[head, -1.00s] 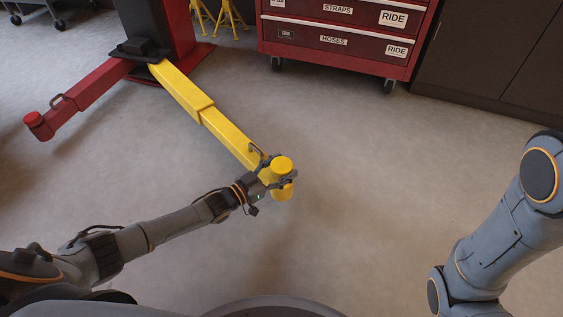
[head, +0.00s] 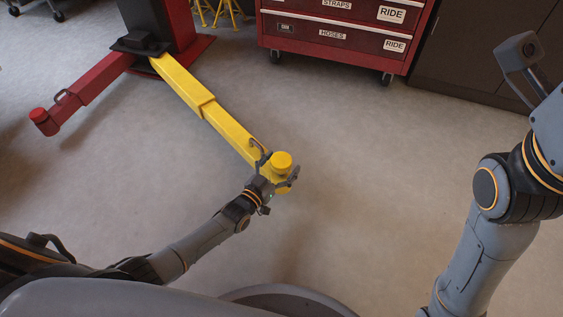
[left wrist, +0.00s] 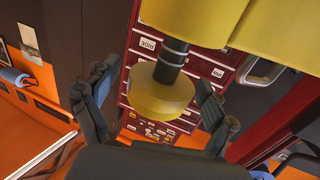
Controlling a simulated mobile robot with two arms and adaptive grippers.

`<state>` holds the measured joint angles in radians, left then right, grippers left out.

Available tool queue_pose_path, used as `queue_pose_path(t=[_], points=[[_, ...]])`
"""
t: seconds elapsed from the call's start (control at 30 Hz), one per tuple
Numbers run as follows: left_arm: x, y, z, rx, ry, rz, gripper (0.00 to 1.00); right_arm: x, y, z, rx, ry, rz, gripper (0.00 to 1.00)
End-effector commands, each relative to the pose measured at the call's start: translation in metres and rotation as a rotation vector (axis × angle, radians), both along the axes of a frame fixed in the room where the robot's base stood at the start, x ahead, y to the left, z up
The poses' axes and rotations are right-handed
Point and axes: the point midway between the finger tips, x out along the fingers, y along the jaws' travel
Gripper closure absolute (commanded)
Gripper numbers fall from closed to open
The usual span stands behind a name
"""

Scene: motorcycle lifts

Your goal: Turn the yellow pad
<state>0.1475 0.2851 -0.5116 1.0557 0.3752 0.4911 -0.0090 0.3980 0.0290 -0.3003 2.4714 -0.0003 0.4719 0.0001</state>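The yellow pad (head: 281,159) is a round disc at the free end of the yellow lift arm (head: 232,132). In the left wrist view the pad (left wrist: 160,95) hangs on a dark stem from the yellow arm, because that view is turned over. My left gripper (head: 278,169) is at the pad from the near side, with one finger on either side of it. In the left wrist view its fingers (left wrist: 155,92) stand apart, and narrow gaps show between them and the pad.
A red lift arm (head: 85,92) reaches left from the lift post (head: 150,22). A red tool cabinet (head: 335,45) on casters stands at the back, beside dark cupboards (head: 470,55). Yellow stands (head: 222,10) are behind the post. The floor right of the pad is clear.

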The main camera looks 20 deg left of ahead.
Motion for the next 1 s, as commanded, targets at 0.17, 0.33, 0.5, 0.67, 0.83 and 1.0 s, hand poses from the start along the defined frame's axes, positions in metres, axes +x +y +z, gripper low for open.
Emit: queue_pose_path(t=[0.17,0.33,0.5,0.67,0.83,1.0], points=[[0.000,0.000,0.001,-0.001,-0.002,0.000,0.14,0.000,0.000,0.000,0.000,0.000,0.000,0.60],[-0.005,0.002,0.001,-0.001,-0.002,0.000,0.14,0.000,0.000,0.001,0.001,-0.003,0.000,0.60],[-0.031,0.010,0.000,-0.001,0.000,0.000,0.14,0.000,0.000,0.001,0.001,-0.002,0.000,0.60],[-0.065,0.021,0.000,0.000,0.002,-0.001,0.14,0.000,0.000,0.001,0.001,-0.002,0.000,0.60],[-0.095,0.030,0.000,0.001,0.002,-0.001,0.14,0.000,0.000,0.001,0.000,-0.001,0.000,0.60],[-0.110,0.035,0.001,0.000,-0.001,-0.001,0.14,0.000,0.000,0.001,0.000,-0.001,0.000,0.60]])
